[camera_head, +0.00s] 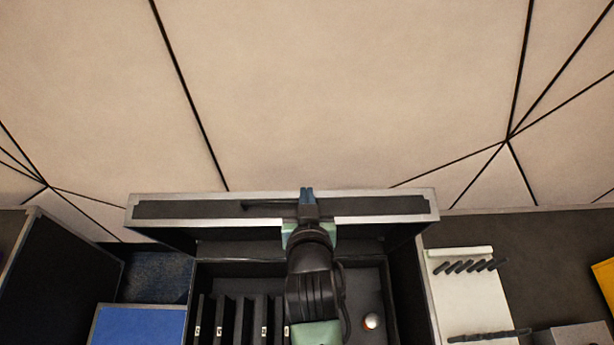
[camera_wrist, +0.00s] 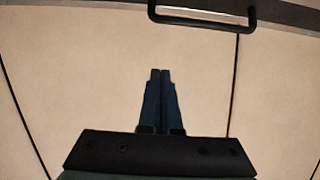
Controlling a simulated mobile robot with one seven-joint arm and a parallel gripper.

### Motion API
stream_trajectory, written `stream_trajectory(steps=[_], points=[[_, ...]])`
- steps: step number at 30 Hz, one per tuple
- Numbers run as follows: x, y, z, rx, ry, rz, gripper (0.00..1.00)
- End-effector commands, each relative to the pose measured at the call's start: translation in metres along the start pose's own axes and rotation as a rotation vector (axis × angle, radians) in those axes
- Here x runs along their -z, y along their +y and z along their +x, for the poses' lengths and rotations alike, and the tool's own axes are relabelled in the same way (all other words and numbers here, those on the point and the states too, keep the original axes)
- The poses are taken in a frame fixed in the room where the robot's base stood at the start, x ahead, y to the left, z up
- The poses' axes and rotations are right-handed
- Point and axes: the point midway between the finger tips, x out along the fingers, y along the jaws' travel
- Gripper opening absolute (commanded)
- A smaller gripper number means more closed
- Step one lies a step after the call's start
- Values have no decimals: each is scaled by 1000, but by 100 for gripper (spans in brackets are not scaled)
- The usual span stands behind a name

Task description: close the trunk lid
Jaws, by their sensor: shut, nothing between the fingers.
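The trunk lid (camera_head: 390,206) stands raised at the back of the open trunk, a dark panel with a pale metal rim. The trunk (camera_head: 404,290) below it holds dark upright dividers and a small round object. My gripper (camera_head: 307,190) is over the lid's upper edge in the head view, its fingers closed together. A black handle (camera_wrist: 203,20) on a dark, metal-edged strip crosses the top of that view, beyond the fingertips. I cannot tell whether the gripper touches the lid.
A blue-topped box (camera_head: 140,325) and a dark case (camera_head: 65,270) stand at the left. A white board with dark pegs (camera_head: 470,295) and a yellow item (camera_head: 605,280) lie at the right.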

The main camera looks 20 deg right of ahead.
Motion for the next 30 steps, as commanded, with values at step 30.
stream_trajectory(steps=[30], points=[[-30, 4, 83, -8, -39, 3, 0]])
